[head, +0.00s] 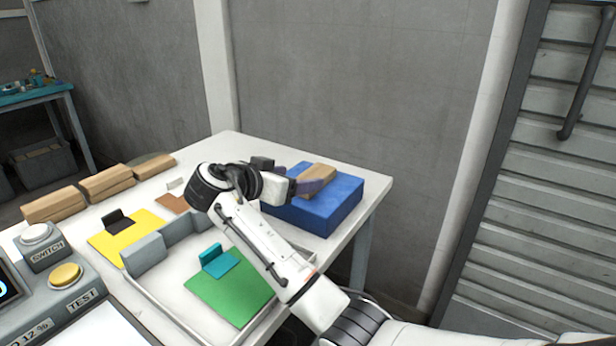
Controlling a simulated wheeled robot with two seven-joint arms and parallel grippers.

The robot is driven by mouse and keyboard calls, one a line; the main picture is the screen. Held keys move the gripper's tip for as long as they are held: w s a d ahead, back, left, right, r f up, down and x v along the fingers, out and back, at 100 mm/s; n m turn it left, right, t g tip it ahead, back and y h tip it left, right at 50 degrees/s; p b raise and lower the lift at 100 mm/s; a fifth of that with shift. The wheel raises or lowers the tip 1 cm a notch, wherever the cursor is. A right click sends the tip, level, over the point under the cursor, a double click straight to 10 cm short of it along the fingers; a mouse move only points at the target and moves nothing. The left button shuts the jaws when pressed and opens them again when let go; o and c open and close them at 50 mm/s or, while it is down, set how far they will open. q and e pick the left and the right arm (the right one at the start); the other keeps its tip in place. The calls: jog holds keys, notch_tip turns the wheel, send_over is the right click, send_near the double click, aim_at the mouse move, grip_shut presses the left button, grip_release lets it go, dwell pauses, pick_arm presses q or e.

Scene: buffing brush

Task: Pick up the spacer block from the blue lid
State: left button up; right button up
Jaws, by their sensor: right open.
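The spacer block, a light wooden block (321,174), lies on top of the blue lid (335,203) near the table's right corner. My right gripper (300,181) comes in over the lid from the left side of the block. It is open, with its fingers close to the block. One dark finger overlaps the block's near side in this view, and I cannot tell whether they touch. The gripper covers the lid's left part. My left gripper is not in view.
Several wooden blocks (107,183) line the table's far left edge. Control boxes with buttons (66,275) stand at the left. A wall rises behind the table.

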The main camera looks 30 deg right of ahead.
aim_at(314, 174)
jog(key=x, duration=0.3)
jog(key=shift+d, duration=0.45)
jog(key=x, duration=0.5)
jog(key=shift+w, duration=0.25)
jog(key=c, duration=1.2)
